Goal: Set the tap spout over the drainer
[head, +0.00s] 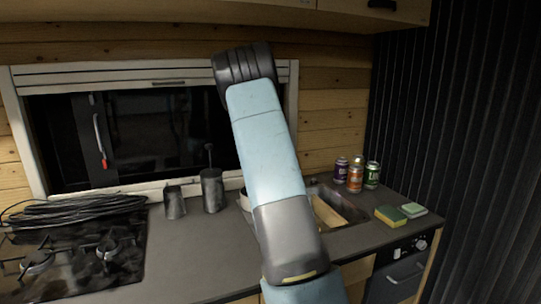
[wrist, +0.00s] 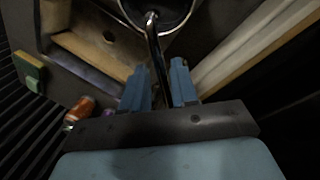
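The chrome tap spout (wrist: 155,45) shows in the wrist view, with its upper end over a round sink bowl (wrist: 183,22) at the top of the picture. My gripper (wrist: 160,75) has its two blue fingers on either side of the spout. The fingers stand apart, with a small gap visible beside the tube, so it looks open around it. The drainer (wrist: 85,68), a rectangular recess with a wooden strip, lies left of the spout. In the head view the drainer (head: 350,215) is right of my arm, which hides the spout and gripper.
Several cans (head: 355,175) stand behind the drainer, and sponges (head: 391,215) lie to its right on the counter (head: 190,255). Two dark metal cups (head: 211,190) stand left of my arm. A hob (head: 85,265) and coiled black cable (head: 75,210) are farther left. A dark ribbed wall closes the right side.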

